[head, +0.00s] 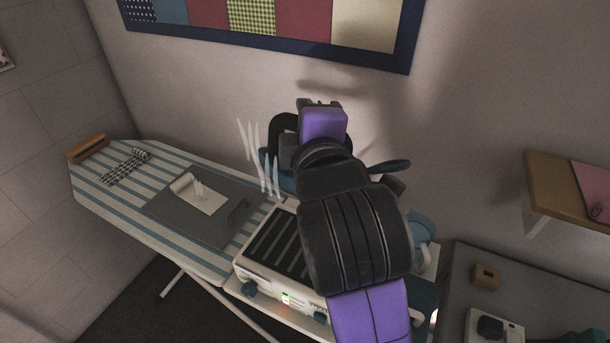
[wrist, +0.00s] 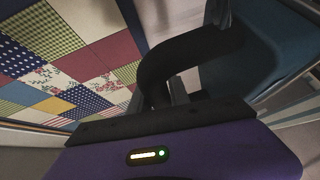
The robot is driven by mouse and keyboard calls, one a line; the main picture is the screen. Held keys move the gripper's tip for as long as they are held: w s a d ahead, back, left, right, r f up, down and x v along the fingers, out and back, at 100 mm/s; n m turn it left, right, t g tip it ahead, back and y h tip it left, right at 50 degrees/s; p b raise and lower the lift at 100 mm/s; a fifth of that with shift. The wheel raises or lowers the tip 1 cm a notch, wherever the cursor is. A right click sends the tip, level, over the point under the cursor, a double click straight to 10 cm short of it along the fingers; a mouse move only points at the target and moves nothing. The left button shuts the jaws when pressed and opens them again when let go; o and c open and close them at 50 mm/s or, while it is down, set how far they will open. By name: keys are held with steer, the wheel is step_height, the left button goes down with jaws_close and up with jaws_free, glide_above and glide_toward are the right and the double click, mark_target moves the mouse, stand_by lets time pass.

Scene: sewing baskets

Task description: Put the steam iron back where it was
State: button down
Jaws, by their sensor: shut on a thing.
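The steam iron (head: 283,183), with a teal body and a black looped handle, is mostly hidden behind my arm in the head view. White steam streaks rise at its left. In the wrist view the black handle (wrist: 185,58) fills the middle, with the blue-teal body (wrist: 262,62) at the right. My gripper (head: 288,148) is shut on the handle; its fingers (wrist: 178,92) are partly hidden in the wrist view. A white base with a ribbed dark top (head: 272,246) stands at the board's near right end, below and in front of the iron. The gap between them is unclear.
The striped ironing board (head: 110,188) carries a grey mat (head: 165,205) with a cream cloth (head: 200,197), and a checked cloth (head: 126,167). A patchwork hanging (head: 365,58) is on the wall behind. A wooden shelf (head: 548,200) and a grey table (head: 453,290) stand at the right.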

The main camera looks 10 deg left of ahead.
step_height(320, 180, down, 19)
steer(key=shift+f, duration=0.2)
stand_by(0.6)
steer(key=shift+f, duration=0.15)
steer(key=c, duration=1.2)
jaws_free()
steer(key=shift+f, duration=0.2)
steer(key=shift+c, duration=0.2)
steer(key=b+v, duration=0.1)
steer(key=v, duration=1.1)
steer(key=shift+s+r, duration=0.1)
steer(key=shift+r, duration=0.05)
